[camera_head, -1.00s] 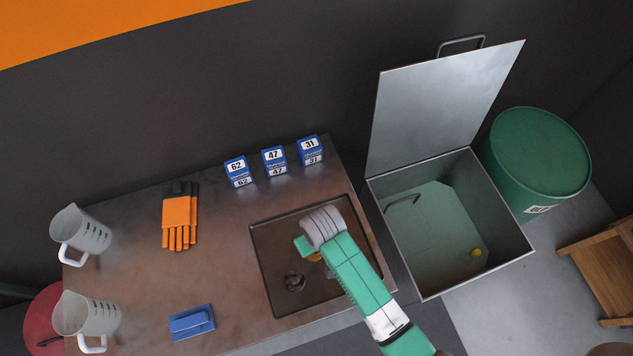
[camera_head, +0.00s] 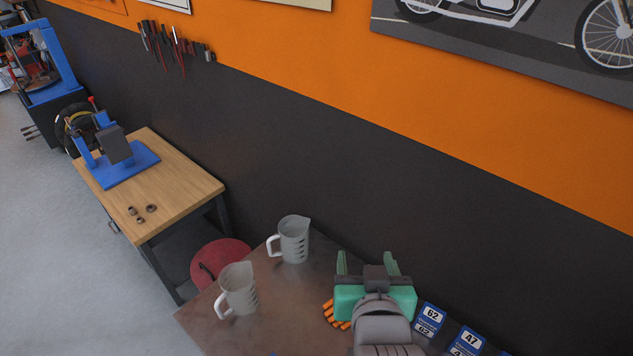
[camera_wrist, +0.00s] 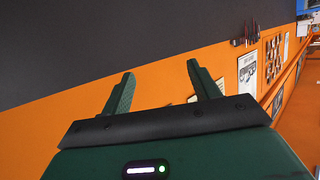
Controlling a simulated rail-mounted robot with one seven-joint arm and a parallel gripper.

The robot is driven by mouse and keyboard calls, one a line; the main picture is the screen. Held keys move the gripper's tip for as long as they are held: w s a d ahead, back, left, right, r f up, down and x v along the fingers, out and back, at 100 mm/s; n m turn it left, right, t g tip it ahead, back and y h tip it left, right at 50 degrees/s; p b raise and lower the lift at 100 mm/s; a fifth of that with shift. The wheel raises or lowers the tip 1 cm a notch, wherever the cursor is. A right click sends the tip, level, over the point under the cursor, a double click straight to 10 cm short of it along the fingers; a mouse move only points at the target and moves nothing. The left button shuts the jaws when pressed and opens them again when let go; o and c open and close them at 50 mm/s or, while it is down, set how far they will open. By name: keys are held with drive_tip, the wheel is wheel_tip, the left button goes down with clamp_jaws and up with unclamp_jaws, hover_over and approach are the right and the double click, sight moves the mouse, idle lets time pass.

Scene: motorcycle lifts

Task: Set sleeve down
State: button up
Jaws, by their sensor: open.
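My gripper (camera_head: 366,261) is raised over the bench near the dark wall, its two green fingers apart and nothing between them. In the wrist view my gripper (camera_wrist: 160,73) is also open and empty, facing the black and orange wall. I cannot pick out a sleeve for certain. Three small brown ring-like parts (camera_head: 151,208) lie on the wooden bench (camera_head: 190,185) at the left, well away from my gripper. The tray sunk in the metal bench is out of view now.
Two grey measuring jugs (camera_head: 294,241) stand on the metal bench (camera_head: 205,320). Orange gloves (camera_head: 333,315) lie partly hidden behind my gripper. Blue numbered boxes (camera_head: 430,318) stand to the right. A blue press-like tool (camera_head: 118,160) stands on the wooden bench, with a red stool (camera_head: 220,258) between benches.

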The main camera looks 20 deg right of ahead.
drive_tip(key=a+r+n+t+y, duration=0.1)
drive_tip(key=a+r+t, duration=0.2)
drive_tip(key=a+r, duration=0.45)
drive_tip(key=a+r+n+t, duration=0.1)
drive_tip(key=a+r+t, duration=0.25)
drive_tip(key=r, duration=0.75)
drive_tip(key=s+a+r+n+t+y+p, duration=0.1)
drive_tip(key=s+a+r, duration=0.3)
drive_tip(key=r, duration=0.4)
drive_tip(key=s+a+r+n+t+y+p, duration=0.1)
drive_tip(key=s+a+r+t+y, duration=0.2)
drive_tip(key=a+r, duration=0.3)
drive_tip(key=shift+s+a+r+n+t+y, duration=0.15)
drive_tip(key=shift+s+r+n+t+y, duration=0.45)
drive_tip(key=shift+r, duration=1.05)
drive_tip(key=shift+w+m+h, duration=0.15)
drive_tip(key=shift+m+h, duration=0.15)
